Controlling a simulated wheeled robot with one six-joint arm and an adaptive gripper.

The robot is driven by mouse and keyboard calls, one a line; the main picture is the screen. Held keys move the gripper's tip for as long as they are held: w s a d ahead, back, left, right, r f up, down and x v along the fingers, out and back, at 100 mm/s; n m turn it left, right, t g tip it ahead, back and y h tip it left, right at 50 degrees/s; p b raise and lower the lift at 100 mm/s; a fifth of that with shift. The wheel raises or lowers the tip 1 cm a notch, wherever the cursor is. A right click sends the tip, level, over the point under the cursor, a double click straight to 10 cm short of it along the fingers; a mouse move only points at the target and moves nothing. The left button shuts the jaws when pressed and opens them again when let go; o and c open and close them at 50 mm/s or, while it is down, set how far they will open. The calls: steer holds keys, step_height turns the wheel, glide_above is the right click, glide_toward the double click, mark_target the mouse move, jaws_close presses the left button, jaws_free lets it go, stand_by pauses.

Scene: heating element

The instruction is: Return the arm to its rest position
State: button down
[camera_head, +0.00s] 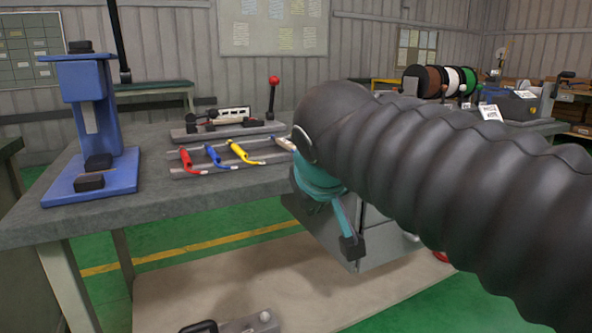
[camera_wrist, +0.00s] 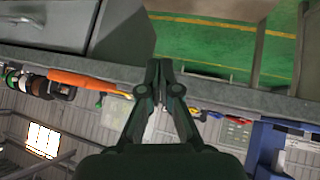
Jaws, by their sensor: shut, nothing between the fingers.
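My gripper (camera_wrist: 158,68) is at the centre of the wrist view, its two dark fingers together at the tips with nothing between them. In the head view my arm, in a black ribbed sleeve, reaches in from the right. The teal gripper (camera_head: 351,240) hangs below its end, dark tips down, in front of the grey workbench (camera_head: 230,188) edge and a grey drawer unit (camera_head: 378,240). Part of the gripper is hidden behind the sleeve. I cannot tell whether it touches the bench.
On the bench stand a blue press (camera_head: 97,135), a rack with red, blue and yellow-handled tools (camera_head: 215,156), and a fixture with a red-knobbed lever (camera_head: 273,95). Cable spools (camera_head: 440,80) stand at the back right. The green floor (camera_head: 190,225) shows below.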

steer(key=s+d+f+m+g+p, duration=0.3)
steer(key=s+d+f+m, duration=0.1)
steer(key=s+d+f, duration=0.9)
step_height(320, 180, down, 4)
steer(key=shift+s+f+m, duration=0.1)
steer(key=shift+s+m, duration=0.2)
steer(key=shift+s, duration=0.55)
